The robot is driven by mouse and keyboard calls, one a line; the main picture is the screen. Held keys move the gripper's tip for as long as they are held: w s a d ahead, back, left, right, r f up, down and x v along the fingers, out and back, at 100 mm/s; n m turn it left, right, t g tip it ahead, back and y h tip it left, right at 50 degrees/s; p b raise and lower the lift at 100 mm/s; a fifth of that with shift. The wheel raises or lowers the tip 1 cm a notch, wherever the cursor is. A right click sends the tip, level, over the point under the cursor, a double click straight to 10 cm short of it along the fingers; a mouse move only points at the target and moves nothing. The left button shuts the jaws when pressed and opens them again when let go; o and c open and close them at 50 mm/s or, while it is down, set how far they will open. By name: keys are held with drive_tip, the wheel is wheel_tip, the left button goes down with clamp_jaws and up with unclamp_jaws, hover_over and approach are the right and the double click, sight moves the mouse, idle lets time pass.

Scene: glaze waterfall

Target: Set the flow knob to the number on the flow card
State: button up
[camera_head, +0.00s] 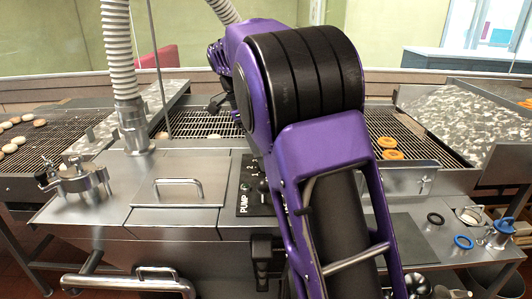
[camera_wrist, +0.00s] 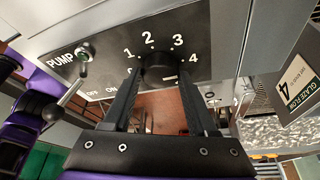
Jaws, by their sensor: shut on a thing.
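The flow knob (camera_wrist: 158,60) is a dark round knob on a black panel (camera_wrist: 215,45) with the numbers 1, 2, 3 and 4 around it. My gripper (camera_wrist: 162,73) is shut on the knob, one finger at each side. The fingers cover part of the knob, and I cannot tell which number its pointer faces. The flow card (camera_wrist: 297,92) at the right of the wrist view reads "GLAZE FLOW" with a large 4. In the head view the panel (camera_head: 244,198) shows partly, and my arm hides the knob and gripper.
A pump toggle (camera_wrist: 85,52) and a ball-ended lever (camera_wrist: 62,105) stand left of the knob. A lidded steel cover (camera_head: 178,191) lies left of the panel in the head view. Wire conveyors (camera_head: 425,150) with ring-shaped pastries run behind. Blue and black rings (camera_head: 463,241) lie at right.

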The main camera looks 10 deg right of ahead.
drive_tip(key=o, duration=1.4)
drive_tip(key=shift+f, duration=0.1)
drive_tip(key=shift+c, duration=0.2)
drive_tip(key=v, duration=0.7)
drive_tip(key=shift+a, duration=0.1)
drive_tip(key=shift+a+r, duration=0.1)
drive_tip(key=shift+r, duration=0.15)
